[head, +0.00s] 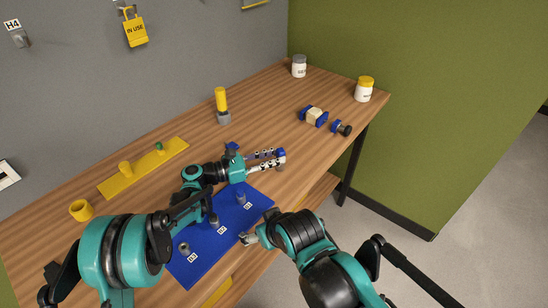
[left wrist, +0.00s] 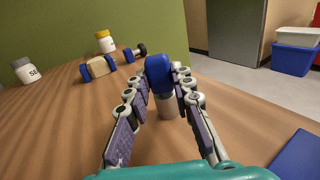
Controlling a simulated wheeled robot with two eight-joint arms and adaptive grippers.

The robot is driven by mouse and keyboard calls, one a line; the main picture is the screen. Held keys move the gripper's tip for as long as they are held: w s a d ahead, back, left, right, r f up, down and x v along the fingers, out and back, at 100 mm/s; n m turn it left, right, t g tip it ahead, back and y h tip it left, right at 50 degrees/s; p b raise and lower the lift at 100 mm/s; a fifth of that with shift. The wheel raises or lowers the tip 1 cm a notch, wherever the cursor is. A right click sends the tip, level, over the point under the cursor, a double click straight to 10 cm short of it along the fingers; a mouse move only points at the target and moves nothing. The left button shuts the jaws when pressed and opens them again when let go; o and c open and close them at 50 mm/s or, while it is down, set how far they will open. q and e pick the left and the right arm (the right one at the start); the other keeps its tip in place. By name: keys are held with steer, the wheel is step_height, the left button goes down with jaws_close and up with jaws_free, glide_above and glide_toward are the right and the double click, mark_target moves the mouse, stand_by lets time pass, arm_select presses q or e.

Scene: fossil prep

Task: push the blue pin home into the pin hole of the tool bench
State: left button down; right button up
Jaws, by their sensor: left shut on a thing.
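The blue pin (head: 281,152) is at the fingertips of my left gripper (head: 282,160), above the right part of the wooden bench (head: 200,165). In the left wrist view its blue head (left wrist: 158,74) sits between the two fingertips of the left gripper (left wrist: 160,85), which is shut on it. A grey cylindrical part (left wrist: 167,106) shows just below the blue head; I cannot tell whether it is the pin's shank or a socket. The pin hole itself is hidden. My right gripper (head: 249,238) is low by the front edge of the blue mat, its jaws unclear.
The blue mat (head: 207,258) carries several grey pieces. A yellow board (head: 110,189), a yellow cup (head: 81,210) and a yellow-handled tool in a grey block (head: 222,117) stand behind. A blue-and-cream block (head: 314,116) and two jars (head: 299,66) (head: 364,90) are at the far right.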

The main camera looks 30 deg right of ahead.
arm_select(q)
steer(key=c, duration=1.2)
jaws_free()
steer(key=shift+w+a+b, duration=0.1)
steer(key=shift+w+a, duration=0.05)
steer(key=shift+a, duration=1)
steer(key=shift+w+a+b, duration=0.15)
steer(key=shift+w+a, duration=0.05)
steer(key=shift+a, duration=0.95)
steer(key=shift+w+a+b, duration=0.1)
steer(key=shift+w+a, duration=0.05)
steer(key=shift+a, duration=1)
